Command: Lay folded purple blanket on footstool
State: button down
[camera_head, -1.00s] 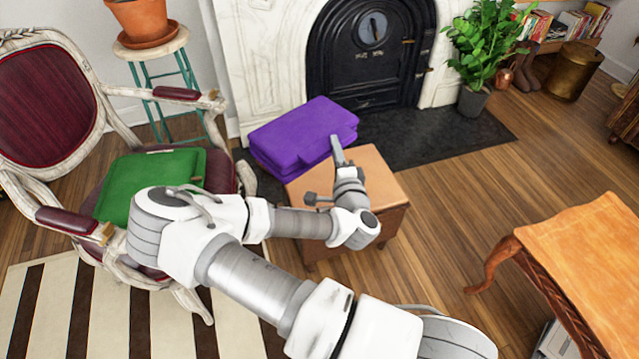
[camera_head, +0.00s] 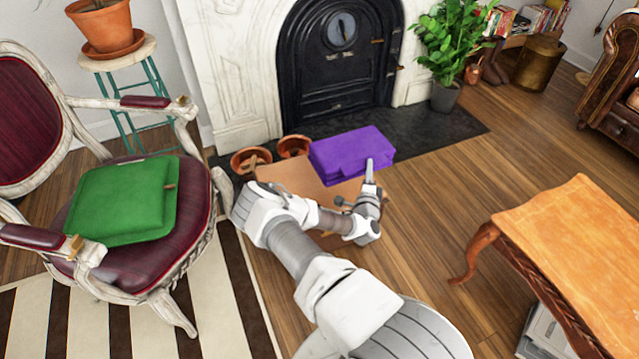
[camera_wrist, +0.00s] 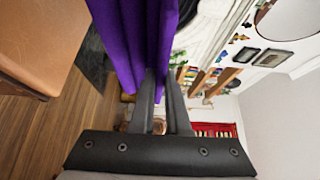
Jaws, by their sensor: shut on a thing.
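The folded purple blanket (camera_head: 350,153) is in my gripper (camera_head: 370,172), which is shut on its near right edge. In the head view, the blanket overlaps the back right part of the brown footstool (camera_head: 292,178) and extends past it over the dark hearth. In the wrist view, the blanket (camera_wrist: 130,35) hangs between the fingers of my gripper (camera_wrist: 160,90), and the footstool's tan top (camera_wrist: 45,35) is off to the left with a gap between them. My arm hides much of the footstool's front.
Terracotta pots (camera_head: 250,160) stand behind the footstool's left side. An armchair (camera_head: 190,190) holding a green cushion (camera_head: 122,200) is at left. The black fireplace (camera_head: 335,75) is behind. An orange-brown table (camera_head: 570,250) is at right, with open wood floor between it and the footstool.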

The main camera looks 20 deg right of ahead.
aim_at(332, 181)
jog(key=w+a+f+b, duration=0.1)
jog(key=a+f, duration=0.1)
jog(key=a, duration=0.1)
jog(key=w+a+f+b, duration=0.2)
jog(key=a, duration=0.1)
jog(key=w+a+f+b, duration=0.1)
jog(key=w+a+f, duration=0.1)
jog(key=a+f, duration=0.1)
jog(key=shift+w+a+b, duration=0.25)
jog(key=shift+a+b, duration=0.05)
jog(key=shift+a, duration=0.05)
jog(key=shift+a+f, duration=0.1)
jog(key=shift+f, duration=0.05)
jog(key=shift+f+b, duration=1)
jog(key=shift+f, duration=0.85)
jog(key=shift+f, duration=0.2)
jog(key=c, duration=0.9)
grip_release()
jog(key=shift+r, duration=0.1)
